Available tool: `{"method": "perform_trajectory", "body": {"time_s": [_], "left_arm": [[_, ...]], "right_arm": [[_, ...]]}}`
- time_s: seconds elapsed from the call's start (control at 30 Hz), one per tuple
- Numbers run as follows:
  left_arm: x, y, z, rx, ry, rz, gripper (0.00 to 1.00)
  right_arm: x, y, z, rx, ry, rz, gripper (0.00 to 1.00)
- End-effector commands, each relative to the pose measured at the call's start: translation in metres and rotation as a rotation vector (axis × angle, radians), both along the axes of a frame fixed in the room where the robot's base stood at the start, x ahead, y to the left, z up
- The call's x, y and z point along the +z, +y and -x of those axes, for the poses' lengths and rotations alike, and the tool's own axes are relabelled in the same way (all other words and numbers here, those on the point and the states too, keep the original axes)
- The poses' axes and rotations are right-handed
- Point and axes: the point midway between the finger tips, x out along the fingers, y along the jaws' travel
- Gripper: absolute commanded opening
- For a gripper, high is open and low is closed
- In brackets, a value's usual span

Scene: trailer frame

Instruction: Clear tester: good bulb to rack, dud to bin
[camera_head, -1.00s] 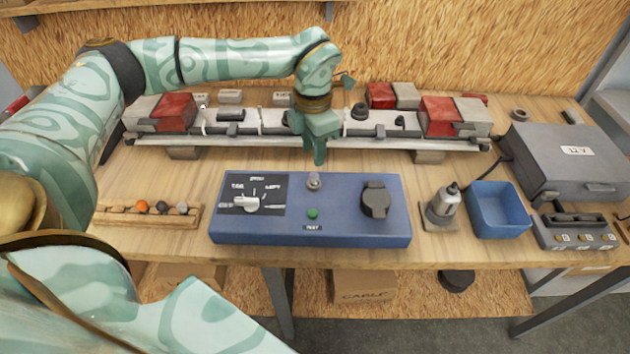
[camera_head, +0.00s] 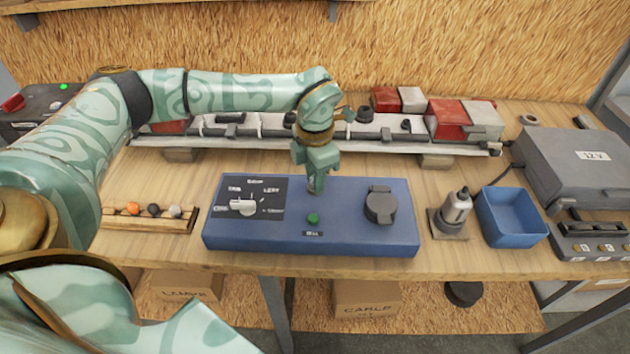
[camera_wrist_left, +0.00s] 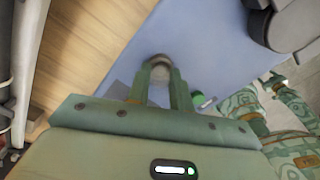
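The blue tester box (camera_head: 350,240) lies at the middle of the bench, with a dial at left, a green button and a black round cover at right. My left gripper (camera_head: 315,188) points down over its back middle, at the socket. In the left wrist view, a pale bulb (camera_wrist_left: 160,66) sits between my two fingertips (camera_wrist_left: 161,78). Whether they press on it is unclear. The wooden rack (camera_head: 150,222) at left holds small orange, dark and grey round pieces. The blue open bin (camera_head: 513,238) stands at right and looks empty. My right gripper is not clearly seen.
A metal bottle-like item (camera_head: 455,210) on a base stands between tester and bin. A grey 12 V case (camera_head: 580,165) and a switch block (camera_head: 590,238) are at far right. A light bar with red lamps (camera_head: 452,118) runs behind.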

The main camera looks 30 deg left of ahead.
Motion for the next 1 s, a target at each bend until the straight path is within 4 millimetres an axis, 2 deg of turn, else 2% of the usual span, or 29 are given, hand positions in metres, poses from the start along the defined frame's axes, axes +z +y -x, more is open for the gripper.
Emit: {"method": "perform_trajectory", "body": {"time_s": [0.53,0.83,1.0], "left_arm": [[0.0,0.0,0.0,0.008,0.0,0.0,0.11],[0.002,0.0,0.001,0.241,0.001,0.0,0.11],[0.0,0.0,0.0,0.312,0.001,0.0,0.11]], "right_arm": [[0.001,0.0,0.0,0.001,-0.001,0.001,0.65],[0.014,-0.003,-0.004,0.003,-0.009,0.004,0.65],[0.016,-0.003,-0.004,0.003,-0.01,0.004,0.65]]}}
